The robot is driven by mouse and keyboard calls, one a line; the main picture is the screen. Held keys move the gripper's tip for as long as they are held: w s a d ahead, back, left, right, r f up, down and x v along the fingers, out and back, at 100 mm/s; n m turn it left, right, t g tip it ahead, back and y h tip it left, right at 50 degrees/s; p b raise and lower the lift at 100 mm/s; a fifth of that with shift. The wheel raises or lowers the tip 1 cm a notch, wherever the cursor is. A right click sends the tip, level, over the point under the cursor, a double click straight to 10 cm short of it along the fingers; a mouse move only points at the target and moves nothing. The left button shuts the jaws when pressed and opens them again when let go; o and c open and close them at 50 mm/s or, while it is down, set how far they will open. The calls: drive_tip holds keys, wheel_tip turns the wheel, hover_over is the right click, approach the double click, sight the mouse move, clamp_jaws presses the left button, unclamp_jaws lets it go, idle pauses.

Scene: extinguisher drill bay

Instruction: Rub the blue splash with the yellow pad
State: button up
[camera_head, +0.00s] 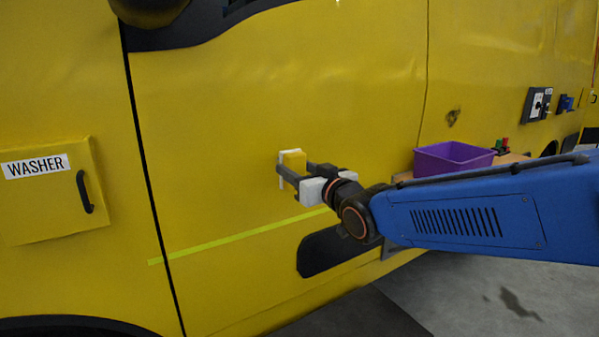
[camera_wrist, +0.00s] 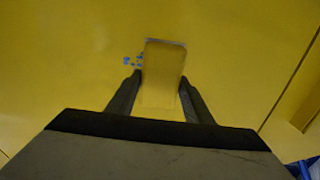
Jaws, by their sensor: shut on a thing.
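The yellow pad (camera_head: 294,161) has a pale edge on its far side. My gripper (camera_head: 281,176) is shut on it, with a finger on either side, in front of the yellow vehicle panel (camera_head: 220,120). In the wrist view the pad (camera_wrist: 163,75) stands between the two dark fingers, its far end toward the panel. I cannot tell whether it touches the panel. The blue splash (camera_wrist: 131,61) shows in the wrist view as several small blue spots just left of the pad's far end. The pad may hide part of it. The head view does not show the splash.
A yellow washer hatch (camera_head: 55,215) with a dark handle is at left. A lime stripe (camera_head: 235,237) and dark recess (camera_head: 325,250) lie below my gripper. A purple bin (camera_head: 450,160) stands behind my arm at right. A dark smudge (camera_head: 453,117) marks the panel.

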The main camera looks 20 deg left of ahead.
drive_tip(key=shift+x, duration=2.15)
drive_tip(key=shift+x, duration=1.2)
drive_tip(key=shift+w, duration=0.1)
drive_tip(key=shift+w+d, duration=2.05)
drive_tip(key=shift+w, duration=0.15)
drive_tip(key=shift+w+d, duration=0.6)
drive_tip(key=shift+w, duration=0.2)
drive_tip(key=shift+s+a, duration=1.3)
drive_tip(key=shift+s, duration=0.25)
drive_tip(key=shift+s+a, duration=1.35)
drive_tip(key=shift+s, duration=0.15)
